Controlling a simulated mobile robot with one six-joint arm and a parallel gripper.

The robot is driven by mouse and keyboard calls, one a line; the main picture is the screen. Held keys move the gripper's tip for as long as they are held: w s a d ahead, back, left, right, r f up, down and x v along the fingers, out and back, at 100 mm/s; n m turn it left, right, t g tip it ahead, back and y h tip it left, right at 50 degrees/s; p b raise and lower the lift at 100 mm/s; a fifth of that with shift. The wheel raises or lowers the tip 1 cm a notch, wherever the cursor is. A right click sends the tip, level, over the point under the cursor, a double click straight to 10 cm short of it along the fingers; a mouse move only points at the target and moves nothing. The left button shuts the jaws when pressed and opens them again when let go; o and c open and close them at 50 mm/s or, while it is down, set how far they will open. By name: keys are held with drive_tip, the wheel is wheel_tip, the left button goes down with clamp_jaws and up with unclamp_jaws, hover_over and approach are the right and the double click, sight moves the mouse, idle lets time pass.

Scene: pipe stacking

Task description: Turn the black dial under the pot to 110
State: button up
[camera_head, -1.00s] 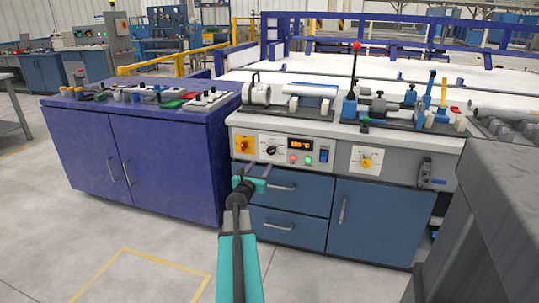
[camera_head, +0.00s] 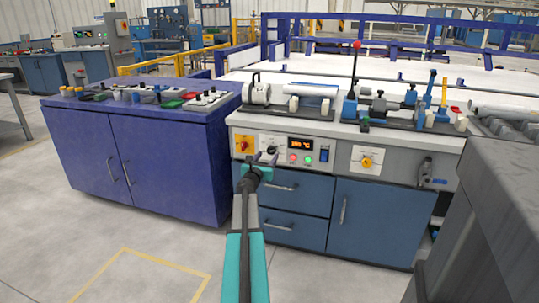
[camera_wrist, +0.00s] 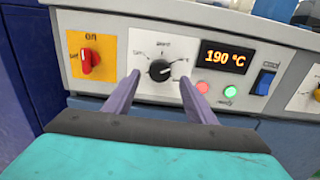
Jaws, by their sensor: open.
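The black dial (camera_wrist: 160,70) sits on a white scale plate on the grey front panel of the workbench. It also shows in the head view (camera_head: 271,149), just above my gripper. An orange display (camera_wrist: 226,57) to its right reads 190 °C in the wrist view. My gripper (camera_wrist: 158,82) is open and empty, its two fingers pointing at the panel, one to the left and one to the right of the dial in the picture. In the head view my gripper (camera_head: 264,160) is just below the dial. I cannot tell whether the fingers touch the panel.
A red switch on a yellow plate (camera_wrist: 90,60) is left of the dial. Red (camera_wrist: 202,87) and green (camera_wrist: 230,92) lights and a blue switch (camera_wrist: 265,82) are to the right. Blue drawers (camera_head: 290,190) lie below. A purple cabinet (camera_head: 140,160) stands left.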

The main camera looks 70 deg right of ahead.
sight(271, 152)
drive_tip(key=shift+w+d, duration=0.1)
drive_tip(key=shift+d, duration=2.2)
drive_tip(key=c, duration=1)
drive_tip(key=shift+c, duration=0.2)
